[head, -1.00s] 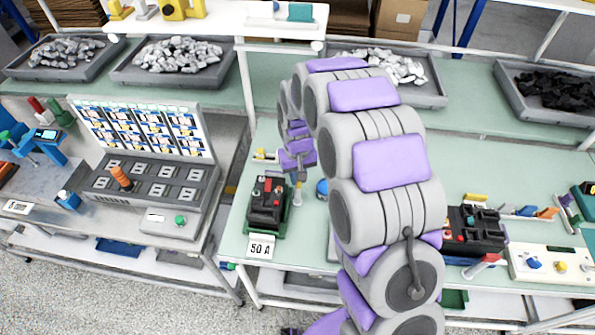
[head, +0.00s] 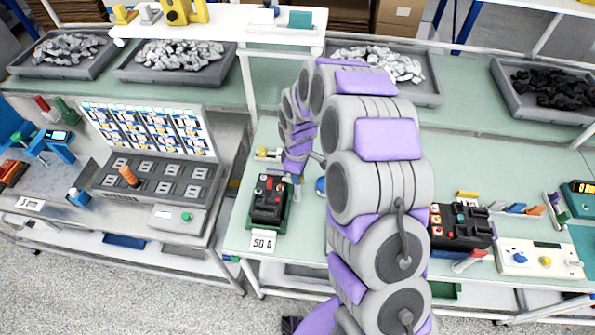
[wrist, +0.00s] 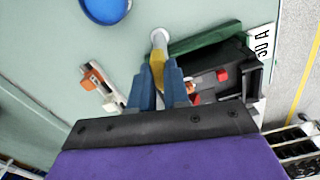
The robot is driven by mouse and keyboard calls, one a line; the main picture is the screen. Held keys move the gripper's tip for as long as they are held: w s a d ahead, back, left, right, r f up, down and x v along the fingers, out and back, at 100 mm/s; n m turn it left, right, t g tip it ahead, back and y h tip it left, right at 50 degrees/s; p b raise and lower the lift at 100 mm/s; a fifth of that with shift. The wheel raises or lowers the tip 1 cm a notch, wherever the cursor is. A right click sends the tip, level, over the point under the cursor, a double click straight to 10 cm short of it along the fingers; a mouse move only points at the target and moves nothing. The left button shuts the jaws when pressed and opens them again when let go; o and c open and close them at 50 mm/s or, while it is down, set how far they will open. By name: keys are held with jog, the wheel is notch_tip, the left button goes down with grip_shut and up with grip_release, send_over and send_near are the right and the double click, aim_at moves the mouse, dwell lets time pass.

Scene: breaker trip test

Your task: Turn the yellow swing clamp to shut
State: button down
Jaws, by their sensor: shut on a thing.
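The yellow swing clamp (wrist: 157,62), with a pale round end, shows between my blue fingertips in the wrist view. My gripper (wrist: 160,82) is shut on it. The clamp stands beside the green fixture (wrist: 205,42) that holds the black breaker (wrist: 228,68) with red parts. In the head view my gripper (head: 295,178) is at the right edge of the breaker (head: 266,198), and the clamp is mostly hidden behind it. The fingers hide the clamp's lower part in the wrist view.
A 50 A card (head: 262,243) lies in front of the fixture. A blue round object (wrist: 106,8) and a small orange-and-white piece (wrist: 97,82) lie nearby on the green bench. Another black breaker unit (head: 462,227) stands to the right of my arm.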

jog(key=shift+w+r+n+p, duration=0.15)
jog(key=shift+n+p, duration=0.25)
jog(key=shift+n, duration=0.7)
jog(key=c, duration=1.1)
grip_release()
jog(key=shift+a, duration=0.1)
notch_tip(320, 180, up, 17)
jog(key=p, duration=0.1)
